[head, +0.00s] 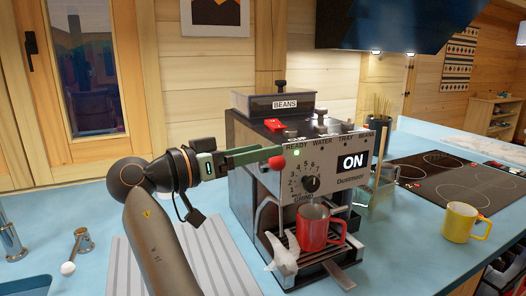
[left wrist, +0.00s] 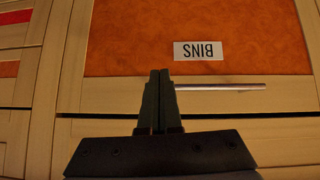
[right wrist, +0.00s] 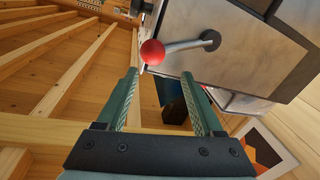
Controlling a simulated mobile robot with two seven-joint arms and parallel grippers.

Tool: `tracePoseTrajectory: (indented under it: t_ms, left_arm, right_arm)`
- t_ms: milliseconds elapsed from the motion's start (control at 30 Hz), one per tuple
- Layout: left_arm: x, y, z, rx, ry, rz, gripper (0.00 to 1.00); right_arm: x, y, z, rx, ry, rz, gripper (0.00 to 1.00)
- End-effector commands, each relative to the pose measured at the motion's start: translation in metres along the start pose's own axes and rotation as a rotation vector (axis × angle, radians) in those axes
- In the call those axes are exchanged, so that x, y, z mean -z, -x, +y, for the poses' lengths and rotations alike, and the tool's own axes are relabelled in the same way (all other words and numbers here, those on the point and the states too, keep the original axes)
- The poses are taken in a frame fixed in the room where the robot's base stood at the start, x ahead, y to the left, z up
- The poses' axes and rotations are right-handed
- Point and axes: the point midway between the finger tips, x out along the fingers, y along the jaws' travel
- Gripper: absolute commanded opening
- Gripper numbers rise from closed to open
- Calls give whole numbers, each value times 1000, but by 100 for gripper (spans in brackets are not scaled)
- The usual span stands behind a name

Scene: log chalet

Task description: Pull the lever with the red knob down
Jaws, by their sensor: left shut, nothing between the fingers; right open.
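The red knob (head: 277,162) is at the left side of the coffee machine (head: 330,165), by the tips of my right gripper (head: 268,155). In the right wrist view the red knob (right wrist: 152,52) sits on the end of a metal lever (right wrist: 185,45) that comes out of a round pivot on the machine's side. My right gripper (right wrist: 160,76) is open; the knob appears just beyond its fingertips, between their lines. I cannot tell whether they touch. My left gripper (left wrist: 158,74) is shut and empty, in front of a wooden cabinet labelled BINS.
A red mug (head: 313,232) stands on the machine's drip tray under the spout. A yellow mug (head: 460,222) stands on the blue counter near the cooktop (head: 450,177). A ribbed drainboard (head: 125,268) lies left of the machine. A sink tap (head: 10,240) is at far left.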

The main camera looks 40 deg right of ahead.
Motion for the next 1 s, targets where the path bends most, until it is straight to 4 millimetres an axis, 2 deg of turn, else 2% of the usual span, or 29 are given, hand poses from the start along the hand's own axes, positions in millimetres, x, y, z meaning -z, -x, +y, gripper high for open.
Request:
tracePoseTrajectory:
  t_ms: [300, 500, 700, 933, 1000]
  left_arm:
    - [-6, -5, 3, -7, 0, -6, 0]
    - [1, -7, 3, -10, -3, 4, 0]
    - [7, -7, 3, -10, -5, 15, 0]
    - [7, -7, 3, -11, -5, 14, 0]
    - [6, -7, 4, -11, -5, 13, 0]
  right_arm:
    - [0, 69, 0, 2, 0, 4, 69]
    - [1, 101, -1, 3, 1, 4, 69]
    - [0, 113, -1, 3, 2, 2, 69]
    - [0, 114, -1, 3, 2, 1, 69]
    - [0, 114, -1, 3, 3, 1, 63]
